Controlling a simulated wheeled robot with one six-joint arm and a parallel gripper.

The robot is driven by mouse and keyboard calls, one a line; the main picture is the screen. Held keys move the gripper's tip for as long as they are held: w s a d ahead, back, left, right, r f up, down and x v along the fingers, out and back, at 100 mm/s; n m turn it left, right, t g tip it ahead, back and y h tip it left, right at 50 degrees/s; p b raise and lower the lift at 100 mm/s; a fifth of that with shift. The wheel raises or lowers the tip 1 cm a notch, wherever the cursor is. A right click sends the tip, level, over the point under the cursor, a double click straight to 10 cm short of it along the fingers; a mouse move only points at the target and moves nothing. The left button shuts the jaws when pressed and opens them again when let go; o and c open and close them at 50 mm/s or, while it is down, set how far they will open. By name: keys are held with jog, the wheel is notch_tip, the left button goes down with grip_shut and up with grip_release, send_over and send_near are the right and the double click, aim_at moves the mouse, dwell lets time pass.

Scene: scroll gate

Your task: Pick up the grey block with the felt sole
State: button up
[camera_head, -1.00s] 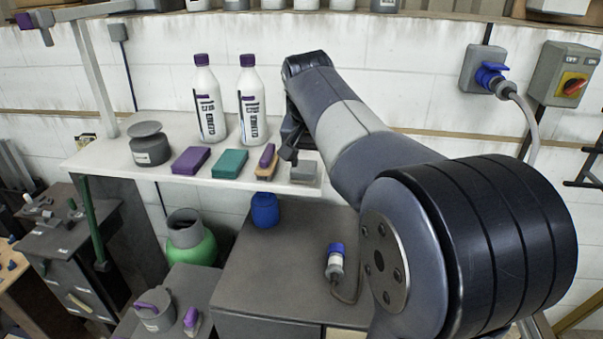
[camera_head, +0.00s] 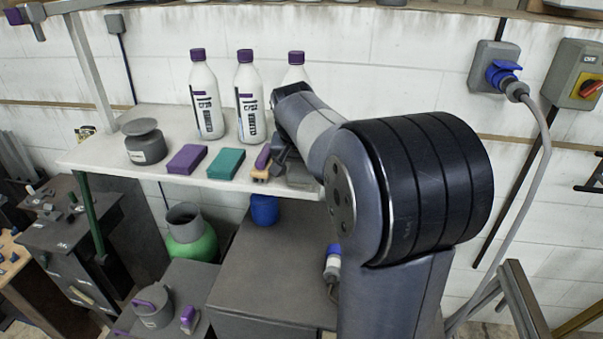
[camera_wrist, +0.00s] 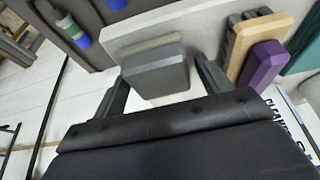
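The grey block (camera_wrist: 156,74) sits near the front right end of the white shelf (camera_head: 110,170). A paler layer, likely its felt sole, shows at its far edge in the wrist view. In the head view the block (camera_head: 302,176) is partly hidden by my arm. My gripper (camera_wrist: 160,72) is open, with one finger on each side of the block. A narrow gap shows beside the right finger; whether the left finger touches is unclear.
A wooden brush with a purple grip (camera_head: 262,160) stands close left of the block. Teal (camera_head: 226,163) and purple (camera_head: 187,159) blocks lie further left. White bottles (camera_head: 250,105) stand behind. A grey pot (camera_head: 145,145) is at the left.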

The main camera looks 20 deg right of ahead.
aim_at(302, 167)
jog(key=c, duration=0.9)
jog(key=shift+r, duration=0.1)
notch_tip(302, 167, up, 10)
jog(key=shift+f+b, duration=0.1)
jog(key=shift+b, duration=0.4)
jog(key=o, duration=0.4)
jog(key=shift+c, duration=1.3)
